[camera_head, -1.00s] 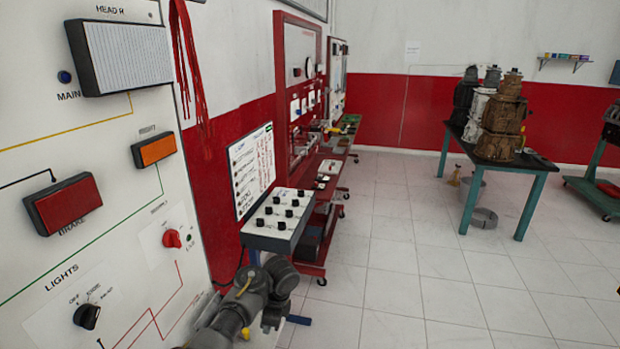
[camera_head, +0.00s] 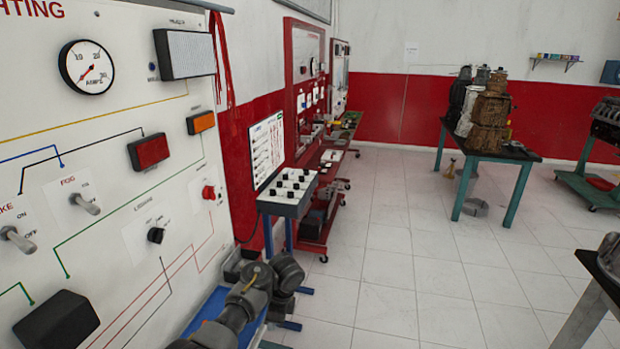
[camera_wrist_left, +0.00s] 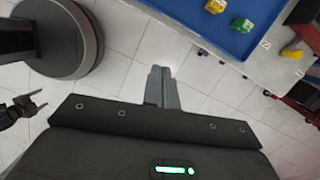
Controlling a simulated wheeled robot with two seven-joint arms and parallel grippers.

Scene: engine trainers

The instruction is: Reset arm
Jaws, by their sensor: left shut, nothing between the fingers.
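My left arm (camera_head: 245,300) comes in low in the head view, bent beside the lighting trainer board (camera_head: 110,190); its fingers cannot be made out there. In the left wrist view my left gripper (camera_wrist_left: 161,72) points away over the tiled floor, its two grey fingers together with nothing between them. A second dark gripper (camera_wrist_left: 24,106), which looks like my right one, shows small at the left edge of the wrist view.
A blue tray (camera_wrist_left: 228,42) with green and yellow parts lies at the wrist view's upper right. A switch panel (camera_head: 288,192) stands beyond my arm. A teal-legged table (camera_head: 490,155) carries engine parts. Open tiled floor (camera_head: 410,270) lies in the middle.

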